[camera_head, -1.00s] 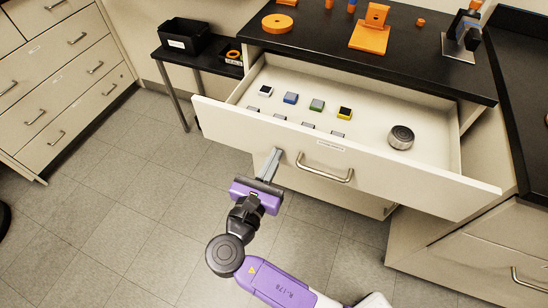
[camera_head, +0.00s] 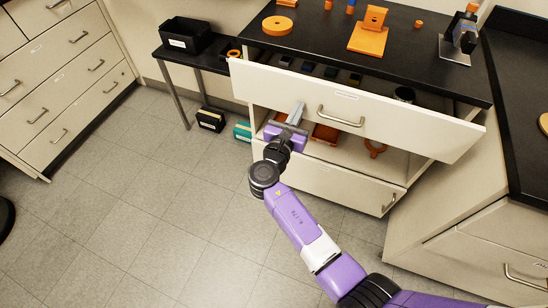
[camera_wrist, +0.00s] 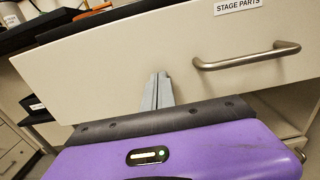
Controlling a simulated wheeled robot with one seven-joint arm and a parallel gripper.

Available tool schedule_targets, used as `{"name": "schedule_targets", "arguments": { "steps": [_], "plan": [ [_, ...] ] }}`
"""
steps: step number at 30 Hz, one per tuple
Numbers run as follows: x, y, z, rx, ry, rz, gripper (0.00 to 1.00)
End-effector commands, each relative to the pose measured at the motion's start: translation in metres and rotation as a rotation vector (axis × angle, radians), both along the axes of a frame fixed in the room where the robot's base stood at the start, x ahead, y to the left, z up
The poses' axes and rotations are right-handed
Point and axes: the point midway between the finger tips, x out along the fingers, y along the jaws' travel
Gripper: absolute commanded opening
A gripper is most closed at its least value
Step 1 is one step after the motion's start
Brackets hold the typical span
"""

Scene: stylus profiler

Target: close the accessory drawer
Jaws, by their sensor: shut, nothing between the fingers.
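The accessory drawer (camera_head: 400,116) is a wide white drawer under the black bench top, partly open. In the head view its front stands out from the cabinet and small dark blocks show in the narrowed gap behind it. Its metal bar handle (camera_head: 340,117) also shows in the wrist view (camera_wrist: 247,56), right of my gripper. My gripper (camera_head: 299,112) is shut and empty, with its fingertips at the drawer front left of the handle. In the wrist view the fingertips (camera_wrist: 158,78) appear against or very close to the front panel; exact contact is unclear.
The black bench top (camera_head: 330,40) carries an orange disc (camera_head: 277,25), an orange bracket (camera_head: 369,32) and a dark instrument (camera_head: 460,36). Below the drawer, an open shelf holds orange parts (camera_head: 326,133). A lower drawer front (camera_head: 345,187) is shut.

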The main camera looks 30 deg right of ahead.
Motion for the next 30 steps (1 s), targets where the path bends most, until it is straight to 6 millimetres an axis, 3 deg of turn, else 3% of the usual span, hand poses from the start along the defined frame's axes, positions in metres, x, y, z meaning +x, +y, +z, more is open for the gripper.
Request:
{"name": "schedule_targets", "arguments": {
  "steps": [3, 12, 30],
  "plan": [
    [0.016, -0.024, -0.001, 0.000, -0.002, -0.006, 0.00],
    [0.043, -0.057, -0.002, 0.000, 0.000, -0.002, 0.00],
    [0.053, -0.069, 0.002, 0.002, -0.003, -0.002, 0.00]
  ]
}}
